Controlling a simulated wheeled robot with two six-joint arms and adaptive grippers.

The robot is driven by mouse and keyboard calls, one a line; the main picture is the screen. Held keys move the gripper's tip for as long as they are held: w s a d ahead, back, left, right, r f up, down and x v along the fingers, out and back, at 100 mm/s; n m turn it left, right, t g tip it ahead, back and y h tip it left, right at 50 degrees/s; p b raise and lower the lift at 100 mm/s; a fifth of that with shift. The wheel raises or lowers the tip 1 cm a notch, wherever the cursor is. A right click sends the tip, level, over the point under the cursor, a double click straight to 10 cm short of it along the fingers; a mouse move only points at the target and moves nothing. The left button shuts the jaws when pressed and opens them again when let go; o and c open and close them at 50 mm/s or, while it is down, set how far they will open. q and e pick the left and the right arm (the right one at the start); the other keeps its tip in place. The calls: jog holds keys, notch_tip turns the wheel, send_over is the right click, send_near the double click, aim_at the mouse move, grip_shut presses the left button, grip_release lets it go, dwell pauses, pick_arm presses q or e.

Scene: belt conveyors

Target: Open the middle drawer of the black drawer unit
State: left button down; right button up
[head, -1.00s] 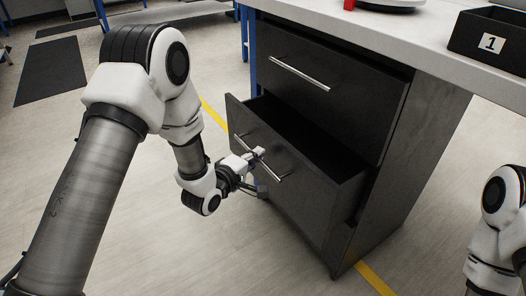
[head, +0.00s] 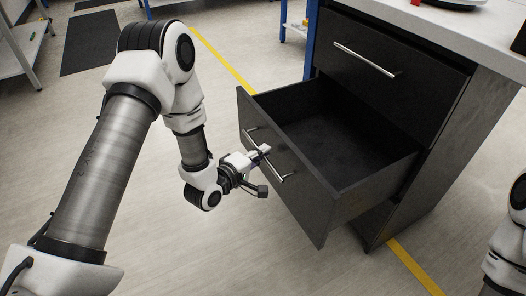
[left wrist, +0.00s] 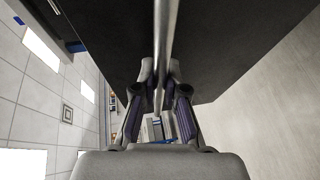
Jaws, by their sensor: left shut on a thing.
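The black drawer unit (head: 430,110) stands under the workbench top at the right in the head view. Its middle drawer (head: 330,205) is pulled far out, and its empty inside shows. My left gripper (head: 262,158) is at the front of this drawer, shut on its metal bar handle (head: 284,176). In the left wrist view the handle (left wrist: 166,40) runs between the two fingers (left wrist: 160,95), close to the dark drawer front (left wrist: 225,45). The top drawer (head: 390,75) is shut. My right gripper is out of view; only part of my right arm shows at the right edge.
The light worktop (head: 470,30) lies over the unit. A blue table leg (head: 310,40) stands behind it. A yellow floor line (head: 225,62) passes behind the drawer. The floor (head: 190,245) before the drawer is clear. A dark mat (head: 90,42) lies at the back left.

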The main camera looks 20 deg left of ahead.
pick_arm(q)
jog(key=c, duration=1.2)
grip_release()
jog(key=v, duration=0.7)
jog(key=shift+s, duration=0.25)
